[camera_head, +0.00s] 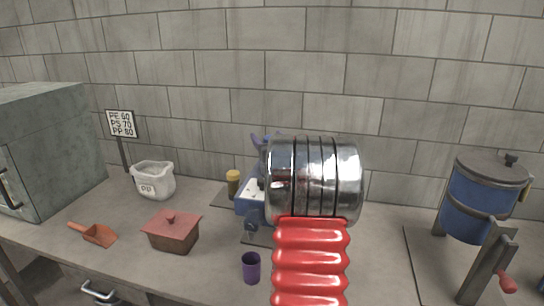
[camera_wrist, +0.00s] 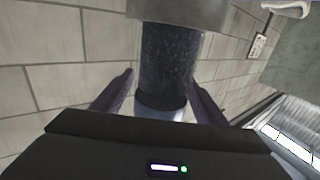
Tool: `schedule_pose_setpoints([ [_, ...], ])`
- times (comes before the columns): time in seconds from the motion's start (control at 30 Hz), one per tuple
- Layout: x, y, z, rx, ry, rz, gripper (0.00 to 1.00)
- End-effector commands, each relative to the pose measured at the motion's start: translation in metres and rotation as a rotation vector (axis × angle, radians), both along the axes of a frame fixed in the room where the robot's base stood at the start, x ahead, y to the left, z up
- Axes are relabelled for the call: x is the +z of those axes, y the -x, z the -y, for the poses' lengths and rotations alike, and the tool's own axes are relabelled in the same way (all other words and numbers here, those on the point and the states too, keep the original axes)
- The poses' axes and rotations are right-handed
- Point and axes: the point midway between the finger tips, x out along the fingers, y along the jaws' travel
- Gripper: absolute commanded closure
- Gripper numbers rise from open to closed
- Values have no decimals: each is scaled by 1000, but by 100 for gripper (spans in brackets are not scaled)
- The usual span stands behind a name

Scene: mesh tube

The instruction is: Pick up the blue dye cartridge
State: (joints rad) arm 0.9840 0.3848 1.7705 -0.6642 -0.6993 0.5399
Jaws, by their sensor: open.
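My gripper (camera_wrist: 160,82) is open, with purple fingers on either side of a dark speckled cylinder (camera_wrist: 167,55) in the wrist view. Gaps show between the fingers and the cylinder, and its near end is pale blue-grey. It adjoins a grey block (camera_wrist: 180,10) at the top of that view. I cannot tell for sure whether this is the blue dye cartridge. In the head view my gripper (camera_head: 268,137) shows only in part behind my silver and red arm. It is above a blue and white machine (camera_head: 248,192), most of which the arm hides.
A yellow-capped dark jar (camera_head: 233,183) stands left of the machine. A purple cup (camera_head: 251,267), red lidded box (camera_head: 172,231), orange scoop (camera_head: 98,234) and white bag (camera_head: 153,180) are on the bench. A blue drum (camera_head: 477,198) stands at right. The block wall is behind.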

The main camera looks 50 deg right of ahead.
Motion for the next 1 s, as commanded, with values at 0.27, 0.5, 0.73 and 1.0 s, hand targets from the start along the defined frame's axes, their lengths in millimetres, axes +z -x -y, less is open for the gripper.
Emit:
schedule_pose_setpoints([
  [0.27, 0, 0, 0, 0, 0, 0, 34],
  [0.5, 0, 0, -1, 1, 0, 0, 42],
  [0.73, 0, 0, -1, 1, 0, 0, 58],
  [1.0, 0, 0, -1, 1, 0, 0, 77],
])
